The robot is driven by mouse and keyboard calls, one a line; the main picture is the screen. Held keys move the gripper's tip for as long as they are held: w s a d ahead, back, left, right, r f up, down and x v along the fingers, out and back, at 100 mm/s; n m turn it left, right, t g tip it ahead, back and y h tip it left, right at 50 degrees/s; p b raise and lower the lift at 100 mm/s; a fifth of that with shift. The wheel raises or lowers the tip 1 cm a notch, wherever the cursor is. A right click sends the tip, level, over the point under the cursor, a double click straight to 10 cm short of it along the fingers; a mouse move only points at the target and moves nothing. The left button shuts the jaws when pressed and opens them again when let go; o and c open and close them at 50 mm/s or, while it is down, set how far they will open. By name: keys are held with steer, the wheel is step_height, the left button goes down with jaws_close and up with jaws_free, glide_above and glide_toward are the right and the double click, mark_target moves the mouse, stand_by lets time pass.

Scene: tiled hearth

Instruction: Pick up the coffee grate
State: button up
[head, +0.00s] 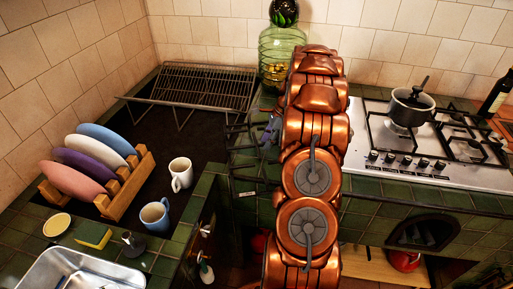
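Dark thin metal bars, grate-like (245,150), show on the green-tiled counter just left of my copper arm. My arm hides their right part, and I cannot tell for sure whether they are the coffee grate. A small grey-purple shape lies among them, too unclear to name. A larger wire rack (203,86) stands on short legs on the dark counter at the back left, with nothing on it. My arm rises through the middle of the head view. I cannot make out my gripper's fingers.
A gas hob (440,174) with a small pot (409,107) is on the right, and a dark bottle (496,93) beyond it. A green glass jar (279,53) stands behind my arm. A plate rack (125,187), a white mug (181,174) and a blue mug (155,215) are left.

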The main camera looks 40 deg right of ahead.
steer(key=shift+x, duration=1.05)
steer(key=shift+c, duration=0.3)
steer(key=shift+s, duration=0.1)
jaws_close()
